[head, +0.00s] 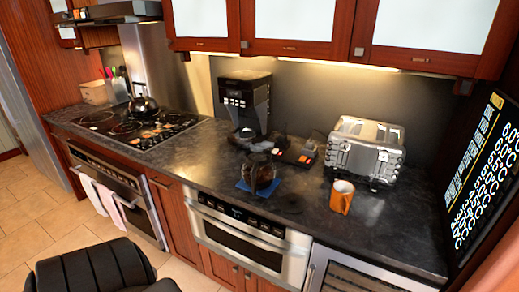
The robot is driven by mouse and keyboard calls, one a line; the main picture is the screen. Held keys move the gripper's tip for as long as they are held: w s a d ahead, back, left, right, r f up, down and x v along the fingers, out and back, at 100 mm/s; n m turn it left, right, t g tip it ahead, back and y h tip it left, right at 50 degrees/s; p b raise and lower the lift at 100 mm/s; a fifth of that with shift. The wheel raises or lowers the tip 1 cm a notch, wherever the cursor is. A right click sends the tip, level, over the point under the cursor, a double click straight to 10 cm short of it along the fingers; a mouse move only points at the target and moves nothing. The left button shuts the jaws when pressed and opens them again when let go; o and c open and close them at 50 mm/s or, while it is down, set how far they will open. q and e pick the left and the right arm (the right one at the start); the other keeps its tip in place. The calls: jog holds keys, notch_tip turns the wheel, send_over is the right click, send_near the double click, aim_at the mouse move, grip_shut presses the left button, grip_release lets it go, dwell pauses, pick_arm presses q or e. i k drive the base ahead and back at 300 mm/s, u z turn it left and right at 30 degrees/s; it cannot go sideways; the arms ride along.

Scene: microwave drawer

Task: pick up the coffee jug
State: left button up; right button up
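The coffee jug (261,173) is a dark, see-through pot near the front edge of the counter, above the microwave drawer. It stands upright on or just beside a small blue mat (243,186). The black coffee maker (246,98) stands behind it against the wall. Which way the jug's handle points is hard to tell. Neither of my grippers is in the head view, and nothing is touching the jug.
An orange mug (342,197) and a silver toaster (365,152) stand to the jug's right. Small dark items with orange parts (297,152) lie behind it. A kettle (143,107) sits on the stove (130,126) at left. A black padded seat-like shape (92,270) fills the lower left.

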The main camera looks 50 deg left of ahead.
aim_at(258, 173)
jog(key=u, duration=1.45)
